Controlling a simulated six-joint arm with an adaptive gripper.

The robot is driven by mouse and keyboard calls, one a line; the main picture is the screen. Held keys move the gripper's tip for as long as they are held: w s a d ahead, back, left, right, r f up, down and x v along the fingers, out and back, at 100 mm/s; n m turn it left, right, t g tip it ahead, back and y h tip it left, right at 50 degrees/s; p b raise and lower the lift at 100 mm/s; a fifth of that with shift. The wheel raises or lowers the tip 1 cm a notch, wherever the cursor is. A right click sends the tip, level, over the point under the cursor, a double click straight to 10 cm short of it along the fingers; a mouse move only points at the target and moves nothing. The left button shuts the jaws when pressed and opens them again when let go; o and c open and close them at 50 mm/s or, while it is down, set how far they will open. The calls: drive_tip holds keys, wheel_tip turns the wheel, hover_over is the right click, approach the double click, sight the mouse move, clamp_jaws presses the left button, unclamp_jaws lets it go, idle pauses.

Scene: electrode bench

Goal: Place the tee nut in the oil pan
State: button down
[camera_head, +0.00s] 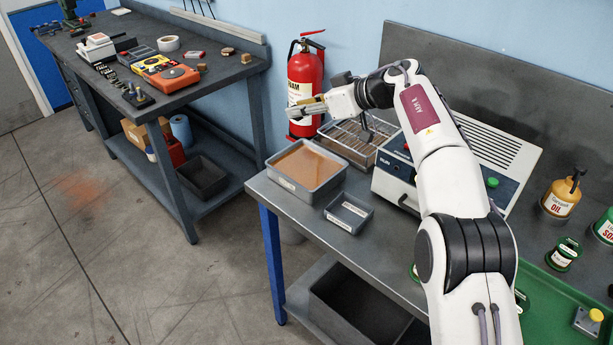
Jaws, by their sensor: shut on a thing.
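My gripper (303,108) is at the end of the white arm, raised above the back of the bench and pointing left. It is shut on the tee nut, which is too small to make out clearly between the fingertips. The oil pan (331,182) is a grey rectangular tray filled with brown oil, with a pale label on its front left wall. It stands on the left end of the bench, below and in front of my gripper in the picture. The gripper does not touch it.
A wire rack tray (349,154) stands behind the pan, beside a white machine (395,188). A small grey tray (365,222) sits in front. A red fire extinguisher (306,75) appears behind my gripper.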

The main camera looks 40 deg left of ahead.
hover_over(304, 180)
wheel_tip(304, 180, down, 10)
drive_tip(key=shift+a+r, duration=0.15)
drive_tip(key=shift+r, duration=0.1)
idle(0.4)
drive_tip(key=shift+f, duration=2.5)
drive_tip(key=shift+f, duration=2.5)
drive_tip(key=shift+f, duration=0.1)
drive_tip(key=c, duration=1.7)
unclamp_jaws()
